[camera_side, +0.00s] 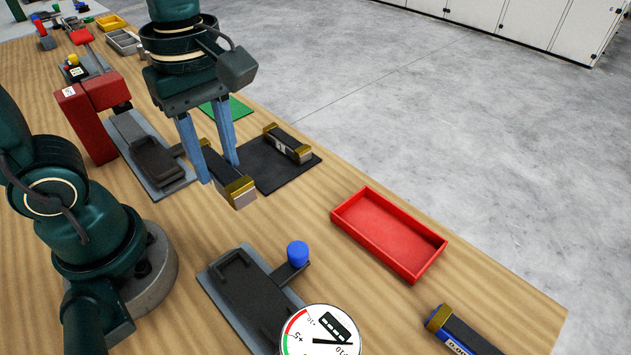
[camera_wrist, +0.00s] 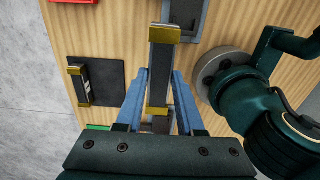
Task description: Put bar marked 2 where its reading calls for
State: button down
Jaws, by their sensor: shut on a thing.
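My gripper (camera_side: 218,172) has its blue fingers shut on a dark bar with gold-coloured ends (camera_side: 238,188). The held bar hangs above the table, left of the black mat (camera_side: 272,180). It also shows between the fingers in the wrist view (camera_wrist: 160,75); I cannot read a number on it. A second similar bar (camera_side: 287,143) lies on the black mat, with a white label too small to read surely. A dial gauge (camera_side: 320,330) with green and red arcs is cut by the bottom edge, beside a grey fixture (camera_side: 228,300) with a blue knob (camera_side: 297,254).
An empty red tray (camera_side: 388,235) is at right. A green mat (camera_side: 238,107) lies behind the gripper. A red stand (camera_side: 85,125) and grey plate fixture (camera_side: 155,160) are left. A blue block with gold end (camera_side: 460,332) is bottom right. Small bins (camera_side: 111,23) are far left.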

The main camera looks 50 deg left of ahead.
jog(key=shift+w+a+r, duration=0.1)
jog(key=shift+a+r, duration=0.15)
jog(key=shift+r, duration=0.9)
jog(key=shift+r, duration=0.1)
jog(key=w+d, duration=0.3)
jog(key=w, duration=1.3)
jog(key=d+f, duration=0.3)
jog(key=d, duration=0.1)
jog(key=d+f, duration=0.4)
jog(key=w+d+f, duration=0.1)
jog(key=d+f, duration=0.3)
jog(key=d, duration=0.1)
jog(key=shift+f, duration=2.1)
jog(key=shift+f, duration=0.15)
